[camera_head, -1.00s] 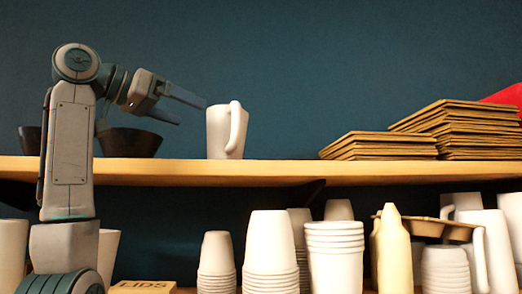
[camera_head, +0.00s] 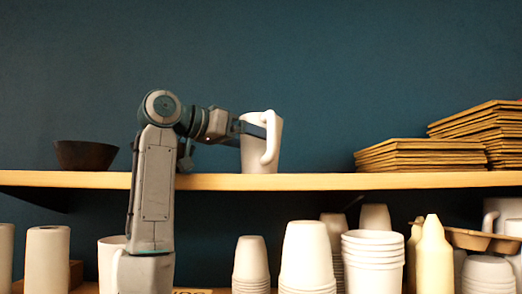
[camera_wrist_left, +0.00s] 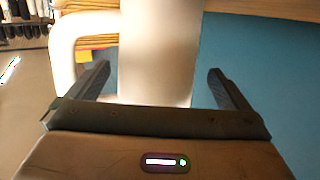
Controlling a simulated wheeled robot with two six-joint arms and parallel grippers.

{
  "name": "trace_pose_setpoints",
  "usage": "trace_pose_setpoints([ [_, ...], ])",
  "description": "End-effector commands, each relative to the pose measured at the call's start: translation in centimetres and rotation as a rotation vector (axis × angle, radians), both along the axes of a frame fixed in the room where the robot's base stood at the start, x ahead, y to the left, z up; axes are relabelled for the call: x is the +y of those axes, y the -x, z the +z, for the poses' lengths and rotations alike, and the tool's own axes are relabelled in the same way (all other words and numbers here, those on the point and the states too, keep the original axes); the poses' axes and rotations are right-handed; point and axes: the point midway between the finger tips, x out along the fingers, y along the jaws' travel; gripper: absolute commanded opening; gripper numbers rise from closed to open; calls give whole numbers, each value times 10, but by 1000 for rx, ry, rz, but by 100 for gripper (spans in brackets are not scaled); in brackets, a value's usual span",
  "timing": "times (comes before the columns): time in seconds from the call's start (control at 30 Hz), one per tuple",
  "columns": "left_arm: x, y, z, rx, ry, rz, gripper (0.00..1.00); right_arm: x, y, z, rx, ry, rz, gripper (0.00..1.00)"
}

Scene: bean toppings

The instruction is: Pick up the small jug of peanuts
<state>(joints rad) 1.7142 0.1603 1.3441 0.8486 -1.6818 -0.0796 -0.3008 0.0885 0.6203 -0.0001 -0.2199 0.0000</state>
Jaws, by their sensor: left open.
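A small white jug (camera_head: 258,155) stands upright on the wooden upper shelf, its handle towards the viewer's right. My left gripper (camera_head: 254,131) is at the jug, with one finger showing across its upper side near the handle. In the left wrist view, the white jug (camera_wrist_left: 155,60) rises between the two spread fingers of the left gripper (camera_wrist_left: 160,85), its handle (camera_wrist_left: 65,50) passing to the left of the left finger. The gripper is open. The jug's contents are hidden. My right gripper is out of view.
A dark bowl (camera_head: 85,155) sits on the upper shelf (camera_head: 330,181) to the left. Stacked brown cardboard pieces (camera_head: 420,155) lie to the right. The lower shelf holds stacked white cups (camera_head: 308,255) and a cream bottle (camera_head: 434,260). The shelf between jug and cardboard is clear.

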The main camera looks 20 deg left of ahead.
Motion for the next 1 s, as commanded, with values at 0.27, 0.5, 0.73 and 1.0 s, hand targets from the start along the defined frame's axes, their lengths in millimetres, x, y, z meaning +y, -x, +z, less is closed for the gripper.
trace_pose_setpoints([
  [0.27, 0, 0, 0, 0, 0, 0, 76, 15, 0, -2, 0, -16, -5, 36],
  [0.5, 0, 1, 0, -1, 0, 0, 44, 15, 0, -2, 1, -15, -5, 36],
  [0.73, 0, 1, 1, 0, 0, 0, 44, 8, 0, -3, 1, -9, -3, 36],
  [1.0, 0, 1, 14, -3, 0, -2, 44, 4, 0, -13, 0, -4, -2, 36],
])
